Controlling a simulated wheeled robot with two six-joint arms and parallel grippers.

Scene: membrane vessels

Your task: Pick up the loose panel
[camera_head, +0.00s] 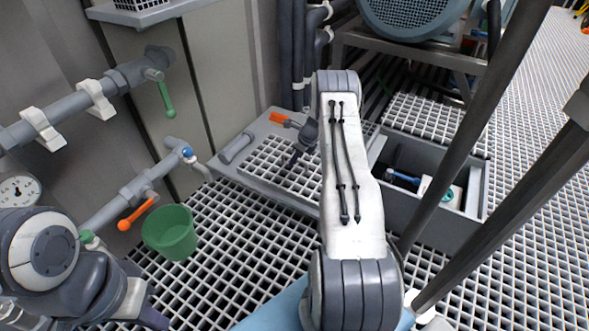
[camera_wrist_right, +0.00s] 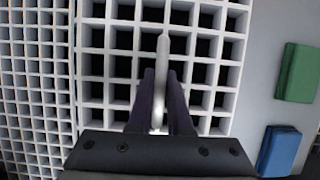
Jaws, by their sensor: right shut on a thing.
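The loose panel appears to be the white grating panel (camera_head: 270,165) in a grey frame at the centre of the head view. It fills the middle of the right wrist view (camera_wrist_right: 110,68). My right gripper (camera_head: 292,163) is over this panel. In the wrist view its dark fingers (camera_wrist_right: 160,90) are closed on a white upright bar (camera_wrist_right: 162,55) at the panel. The panel looks level with its frame; I cannot tell if it is lifted. My left gripper (camera_head: 150,319) is at the bottom left, partly cut off by the picture edge; its finger opening is not clear.
A green bucket (camera_head: 170,234) stands on the floor grating. Pipes with orange (camera_head: 137,214) and green (camera_head: 166,98) handles run along the left wall. An open grey bin (camera_head: 425,215) with tools is at the right. Dark slanting rails cross the right side.

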